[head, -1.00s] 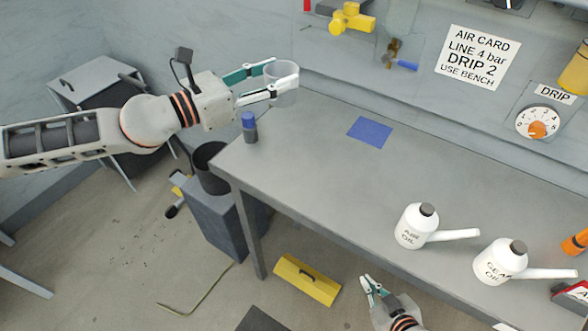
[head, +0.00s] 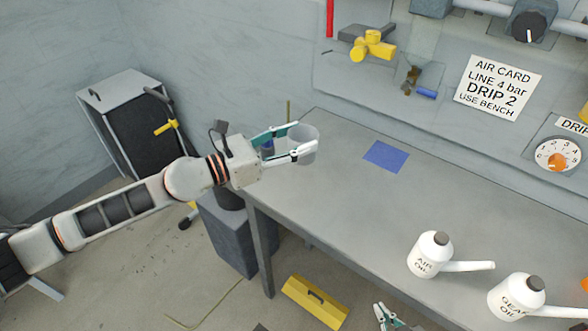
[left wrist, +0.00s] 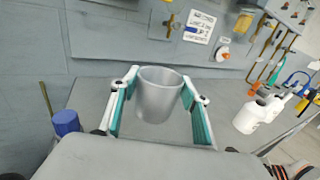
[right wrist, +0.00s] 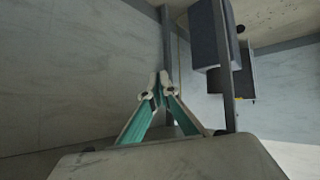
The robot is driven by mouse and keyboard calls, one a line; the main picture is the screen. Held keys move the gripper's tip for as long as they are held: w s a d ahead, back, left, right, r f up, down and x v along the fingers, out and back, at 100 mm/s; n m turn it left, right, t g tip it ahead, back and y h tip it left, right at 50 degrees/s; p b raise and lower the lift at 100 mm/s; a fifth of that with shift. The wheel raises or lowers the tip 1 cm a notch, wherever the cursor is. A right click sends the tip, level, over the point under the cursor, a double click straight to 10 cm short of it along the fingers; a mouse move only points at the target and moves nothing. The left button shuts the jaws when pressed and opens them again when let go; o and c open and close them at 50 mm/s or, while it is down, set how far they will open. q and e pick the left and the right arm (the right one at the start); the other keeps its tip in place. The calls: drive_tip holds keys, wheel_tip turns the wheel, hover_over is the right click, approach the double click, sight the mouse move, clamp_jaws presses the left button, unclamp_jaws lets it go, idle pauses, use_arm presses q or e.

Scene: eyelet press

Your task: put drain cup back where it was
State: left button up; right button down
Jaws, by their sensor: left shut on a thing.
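The drain cup (head: 303,146), a clear grey beaker, is held upright between the fingers of my left gripper (head: 291,144), over the left end of the grey bench (head: 330,190). In the left wrist view the cup (left wrist: 158,97) sits between the two green-padded fingers (left wrist: 155,105), with bench surface beyond it. A blue square mark (head: 386,156) lies bare on the bench, right of the cup. My right gripper (head: 384,314) is low in front of the bench, empty, its fingertips together in the right wrist view (right wrist: 158,88).
Two white oil cans (head: 430,255) (head: 516,296) stand on the bench at right. Yellow valve (head: 372,46) and pipework are on the wall behind.

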use_arm(q)
drive_tip(key=shift+a+f, duration=0.2)
drive_tip(key=shift+f, duration=0.65)
wheel_tip(320, 180, down, 4)
drive_tip(key=shift+r+b, duration=0.15)
drive_tip(key=shift+b, duration=0.55)
drive_tip(key=shift+f, duration=0.55)
wheel_tip(320, 180, down, 3)
drive_tip(key=shift+r+b, duration=0.15)
drive_tip(key=shift+b, duration=0.7)
drive_tip(key=shift+f, duration=0.5)
use_arm(e)
drive_tip(key=a, duration=0.1)
drive_tip(key=w+a, duration=0.1)
drive_tip(key=shift+w+a+t+y, duration=0.2)
drive_tip(key=shift+a+t+y, duration=0.1)
drive_tip(key=shift+y, duration=0.1)
